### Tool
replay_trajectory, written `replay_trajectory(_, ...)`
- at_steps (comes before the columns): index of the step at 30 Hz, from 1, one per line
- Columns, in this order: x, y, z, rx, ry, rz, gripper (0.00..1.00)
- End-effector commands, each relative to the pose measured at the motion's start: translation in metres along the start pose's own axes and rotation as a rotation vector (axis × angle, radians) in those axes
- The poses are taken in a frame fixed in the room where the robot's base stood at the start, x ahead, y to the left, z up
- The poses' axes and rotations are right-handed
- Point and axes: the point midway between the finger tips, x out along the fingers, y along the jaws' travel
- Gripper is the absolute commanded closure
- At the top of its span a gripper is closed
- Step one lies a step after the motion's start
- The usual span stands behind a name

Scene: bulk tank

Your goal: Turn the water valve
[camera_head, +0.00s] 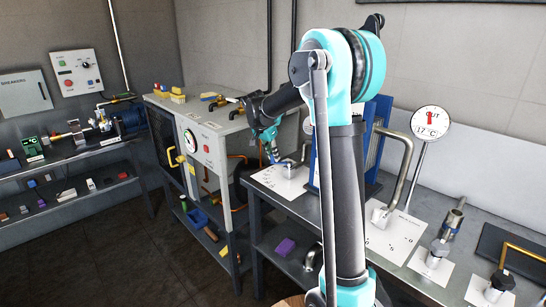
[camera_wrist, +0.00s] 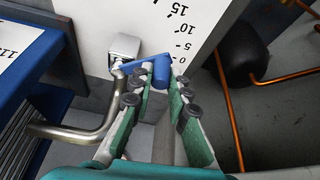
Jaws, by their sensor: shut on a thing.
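The water valve (camera_wrist: 123,48) is a small metal block on a white plate (camera_wrist: 190,22) with a printed scale, and a bent metal pipe runs from it. Its blue lever handle (camera_wrist: 160,70) reaches right from the block and ends in a blue grip. My gripper (camera_wrist: 160,78) has this blue grip between its two green fingertips and is shut on it. In the head view my gripper (camera_head: 275,157) is above the scaled plate at the bench's left end, next to the valve (camera_head: 290,167); the handle is hard to make out there.
A blue ribbed unit (camera_head: 375,140) stands right of the plate. Another bent pipe (camera_head: 400,165) and a round 17 °C gauge (camera_head: 431,122) are further right. A grey cabinet (camera_head: 215,150) with brass taps stands to the left. Copper pipes (camera_wrist: 275,78) and a dark tank (camera_wrist: 250,42) lie at the right in the wrist view.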

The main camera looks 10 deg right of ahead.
Motion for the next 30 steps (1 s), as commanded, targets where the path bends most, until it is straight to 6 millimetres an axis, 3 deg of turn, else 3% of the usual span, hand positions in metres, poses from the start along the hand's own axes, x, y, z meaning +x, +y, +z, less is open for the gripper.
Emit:
replay_trajectory(21,0.0015,-0.0026,-0.0035,0.065,-0.001,0.027,1.00)
replay_trajectory(22,0.0015,-0.0026,-0.0035,0.065,-0.001,0.027,0.80)
replay_trajectory(24,0.0015,-0.0026,-0.0035,0.065,-0.001,0.027,0.71)
replay_trajectory(27,0.0015,-0.0025,-0.0036,0.065,-0.001,0.027,0.62)
replay_trajectory(30,0.0015,-0.0025,-0.0036,0.065,-0.001,0.027,0.62)
